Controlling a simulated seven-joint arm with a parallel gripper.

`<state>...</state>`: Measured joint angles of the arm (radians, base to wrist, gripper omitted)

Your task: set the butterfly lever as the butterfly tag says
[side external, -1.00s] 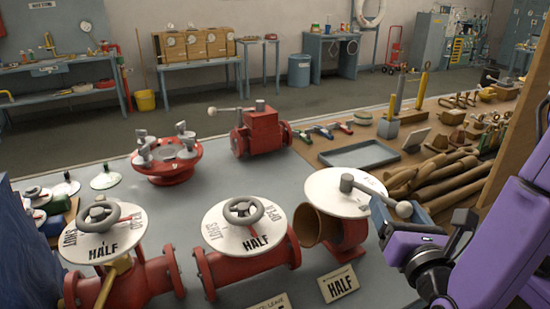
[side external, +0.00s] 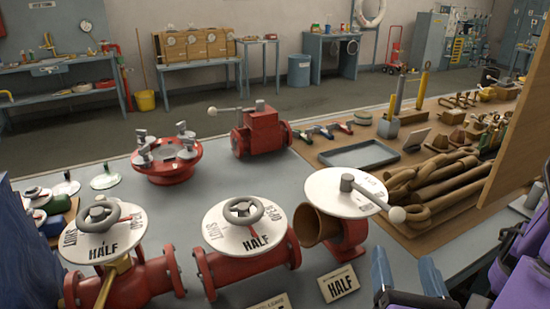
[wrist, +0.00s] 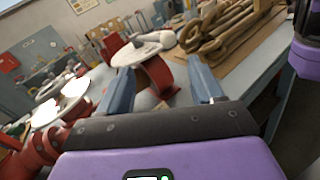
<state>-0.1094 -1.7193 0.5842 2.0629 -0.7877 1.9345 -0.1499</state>
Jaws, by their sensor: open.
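The butterfly valve is a red body (side external: 350,240) with an open brown mouth and a white disc (side external: 325,190) on top. Its grey lever (side external: 368,198) points to the right and toward the camera, ending in a pale ball knob (side external: 396,214) past the disc's edge. A tag (side external: 339,282) reading "HALF" stands in front of the valve. The disc's own lettering is too small to read. My gripper (side external: 408,272) is open and empty, in front of the knob and apart from it. In the wrist view the disc (wrist: 135,54) shows beyond the open fingers.
Two red handwheel valves with white discs (side external: 95,245) (side external: 235,240) stand to the left. A second tag (side external: 268,304) is cut off below. A grey tray (side external: 358,153) and brown pipes (side external: 440,190) lie behind. A brown upright panel (side external: 520,150) stands at right.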

